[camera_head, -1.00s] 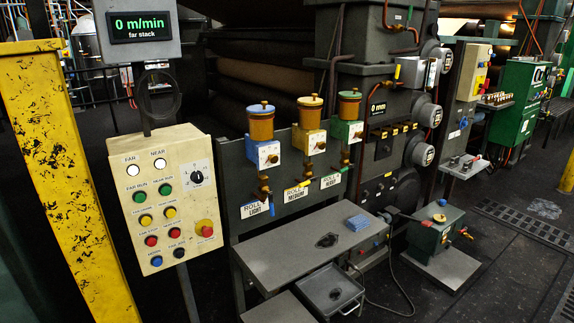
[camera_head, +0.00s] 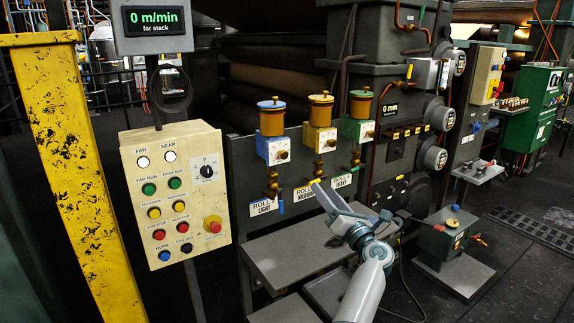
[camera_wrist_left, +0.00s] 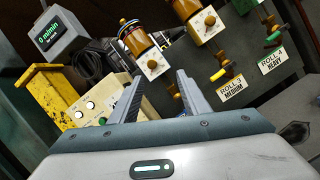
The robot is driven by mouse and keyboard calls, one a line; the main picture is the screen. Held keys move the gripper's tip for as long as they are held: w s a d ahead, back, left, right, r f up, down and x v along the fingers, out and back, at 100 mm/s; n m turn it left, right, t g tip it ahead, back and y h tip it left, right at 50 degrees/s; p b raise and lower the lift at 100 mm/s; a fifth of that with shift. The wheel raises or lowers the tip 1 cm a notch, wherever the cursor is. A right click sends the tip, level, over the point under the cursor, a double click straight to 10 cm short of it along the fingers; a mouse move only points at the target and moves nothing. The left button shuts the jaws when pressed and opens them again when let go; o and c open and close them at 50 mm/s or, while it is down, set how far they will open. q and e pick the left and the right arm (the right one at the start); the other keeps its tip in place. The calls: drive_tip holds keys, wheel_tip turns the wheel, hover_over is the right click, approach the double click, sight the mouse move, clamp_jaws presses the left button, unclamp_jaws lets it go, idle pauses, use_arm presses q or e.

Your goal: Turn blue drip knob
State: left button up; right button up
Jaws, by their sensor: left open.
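The blue drip oiler (camera_head: 273,147) has an amber jar on top and a brass drip knob (camera_head: 283,155) on its white front face. It hangs leftmost on the dark panel, above the label "ROLL LIGHT". My left gripper (camera_head: 351,199) is open and empty, below and to the right of the knob, apart from it. In the left wrist view the open fingers (camera_wrist_left: 163,79) point up toward the panel, and the blue oiler's knob (camera_wrist_left: 152,64) shows just beyond them. My right gripper is not in view.
Yellow (camera_head: 319,137) and green (camera_head: 359,128) oilers hang to the right of the blue one. A control box (camera_head: 174,195) with coloured buttons stands left, beside a yellow post (camera_head: 75,170). A grey table (camera_head: 285,255) lies below the panel.

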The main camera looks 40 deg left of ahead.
use_arm(q)
drive_tip(key=r+n+g, duration=0.1)
drive_tip(key=n, duration=0.1)
drive_tip(key=a+r+n+g+h, duration=0.1)
drive_tip(key=r+n, duration=0.1)
drive_tip(key=a+r+n+g, duration=0.1)
drive_tip(key=r+n, duration=0.1)
drive_tip(key=n, duration=0.1)
drive_tip(key=shift+a+r+h+b, duration=0.1)
drive_tip(key=shift+a+h+b, duration=0.1)
drive_tip(key=shift+h+b, duration=0.15)
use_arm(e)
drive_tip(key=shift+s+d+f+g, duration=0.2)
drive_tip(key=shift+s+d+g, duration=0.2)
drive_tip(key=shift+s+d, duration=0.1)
use_arm(q)
drive_tip(key=shift+a, duration=0.1)
